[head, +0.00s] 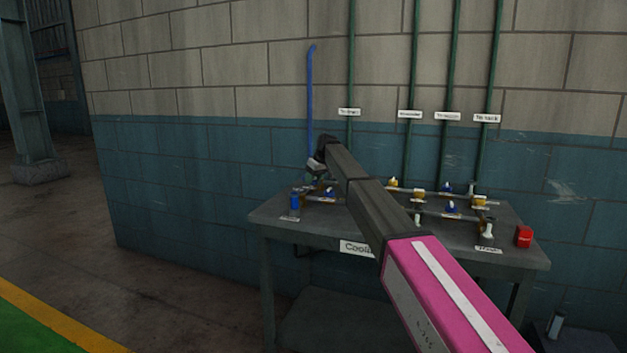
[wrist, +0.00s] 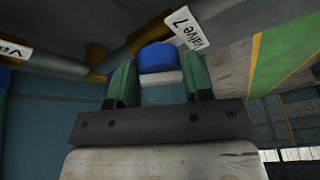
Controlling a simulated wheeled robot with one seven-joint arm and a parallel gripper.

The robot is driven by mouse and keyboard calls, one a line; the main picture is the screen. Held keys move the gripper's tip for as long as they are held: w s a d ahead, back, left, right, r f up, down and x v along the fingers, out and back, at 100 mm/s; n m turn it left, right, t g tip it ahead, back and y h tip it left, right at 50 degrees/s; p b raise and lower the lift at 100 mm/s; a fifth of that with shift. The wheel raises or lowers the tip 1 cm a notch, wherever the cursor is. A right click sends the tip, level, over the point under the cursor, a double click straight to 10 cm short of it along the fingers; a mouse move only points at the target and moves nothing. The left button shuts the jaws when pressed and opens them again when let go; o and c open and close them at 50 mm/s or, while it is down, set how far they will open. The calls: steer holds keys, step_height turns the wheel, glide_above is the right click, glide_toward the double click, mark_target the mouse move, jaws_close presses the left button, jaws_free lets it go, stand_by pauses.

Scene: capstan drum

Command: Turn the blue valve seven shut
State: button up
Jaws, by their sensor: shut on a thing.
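The blue handle of valve 7 (wrist: 158,58) shows in the wrist view between the two green fingers of my gripper (wrist: 153,82), which is shut on it. A white tag reading "Valve 7" (wrist: 186,28) hangs beside the handle. In the head view my gripper (head: 316,170) is at the left part of the bench (head: 300,238), small and partly covered by my arm. The valve 7 handle cannot be made out in the head view, and how far it is turned cannot be told.
Other blue valves (head: 450,207) and yellow valves (head: 419,194) sit on pipes to the right. A blue cylinder (head: 295,201) stands at the bench's left end and a red box (head: 524,236) at its right. Green pipes (head: 408,60) and a blue pipe (head: 310,95) rise along the wall. Floor left of the bench is clear.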

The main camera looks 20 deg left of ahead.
steer(key=m+t, duration=0.1)
steer(key=m, duration=0.1)
steer(key=m+t+h, duration=0.1)
steer(key=m, duration=0.2)
steer(key=shift+s+m, duration=0.1)
steer(key=shift+m, duration=0.2)
steer(key=m+h, duration=0.1)
steer(key=m, duration=0.1)
steer(key=m+t+h, duration=0.1)
steer(key=m, duration=0.2)
stand_by(0.4)
steer(key=o, duration=0.9)
steer(key=shift+c, duration=0.2)
steer(key=v, duration=1.1)
